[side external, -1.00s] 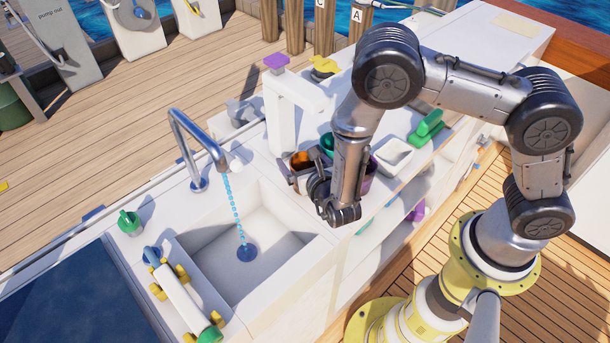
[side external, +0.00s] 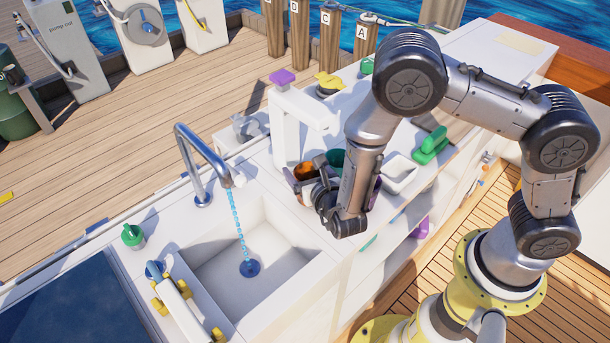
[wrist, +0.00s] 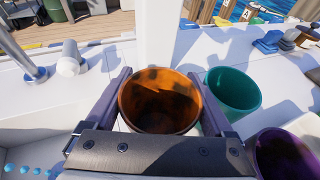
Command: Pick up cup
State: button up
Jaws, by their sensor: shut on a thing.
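An orange-brown cup (wrist: 160,100) sits between the two fingers of my gripper (wrist: 158,98) in the wrist view, which are shut on it. In the side view the cup (side external: 305,171) shows just left of my gripper (side external: 308,184), over the counter near the sink. Its lower part is hidden, so I cannot tell whether it touches the counter. A green cup (wrist: 233,91) stands right beside it, and a purple cup (wrist: 283,153) is at the lower right.
A white post (wrist: 158,35) stands just behind the orange cup. A white tray (side external: 399,172) and a green brush-like item (side external: 431,145) are to the right.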

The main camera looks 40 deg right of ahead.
jog(key=s+d+r, duration=0.3)
jog(key=s+r, duration=0.8)
jog(key=s, duration=0.2)
jog(key=w+a+f, duration=0.3)
jog(key=a+f, duration=0.2)
jog(key=a, duration=0.7)
jog(key=w+a+f, duration=0.3)
jog(key=w+a, duration=0.4)
jog(key=w, duration=0.4)
jog(key=shift+a, duration=0.1)
dwell(0.5)
jog(key=shift+w+d, duration=0.35)
jog(key=shift+d, duration=0.1)
